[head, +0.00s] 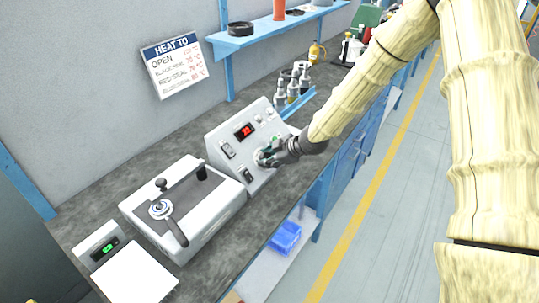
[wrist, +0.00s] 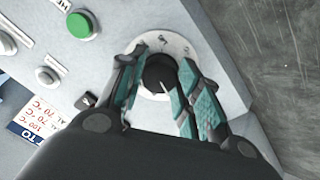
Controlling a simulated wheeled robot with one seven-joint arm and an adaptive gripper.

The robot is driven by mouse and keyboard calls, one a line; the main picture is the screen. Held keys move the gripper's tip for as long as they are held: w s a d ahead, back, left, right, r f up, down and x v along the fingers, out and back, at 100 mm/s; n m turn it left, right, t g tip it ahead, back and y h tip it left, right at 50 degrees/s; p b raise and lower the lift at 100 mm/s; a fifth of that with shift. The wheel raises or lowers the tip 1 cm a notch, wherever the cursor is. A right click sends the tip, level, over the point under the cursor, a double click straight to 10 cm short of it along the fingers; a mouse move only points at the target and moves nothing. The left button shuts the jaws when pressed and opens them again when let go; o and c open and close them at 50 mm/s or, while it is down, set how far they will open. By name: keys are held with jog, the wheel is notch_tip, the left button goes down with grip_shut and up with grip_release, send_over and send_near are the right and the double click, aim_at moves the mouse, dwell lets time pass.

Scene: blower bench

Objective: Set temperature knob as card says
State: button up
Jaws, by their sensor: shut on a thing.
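The temperature knob (wrist: 160,73) is black and round with a white pointer line, set in a pale dial on the control panel. My gripper (wrist: 156,88) is shut on the knob, with one teal-padded finger on each side of it. In the head view my gripper (head: 268,155) reaches the front of the grey control box (head: 226,133), and it mostly hides the knob. The box has a red lit display (head: 244,131), whose digits are too small to read surely. The card (head: 174,65) on the wall is headed HEAT TO, with OPEN and several temperature lines below.
A white machine with a lever (head: 183,208) stands left of the box, and a scale with a green display (head: 106,248) is at the front left. Nozzles (head: 292,88) stand behind the box. A green button (wrist: 82,25) is on the panel near the knob.

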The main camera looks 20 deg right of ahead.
jog(key=shift+m, duration=0.9)
jog(key=o, duration=1)
jog(key=shift+o, duration=0.2)
jog(key=v, duration=1.2)
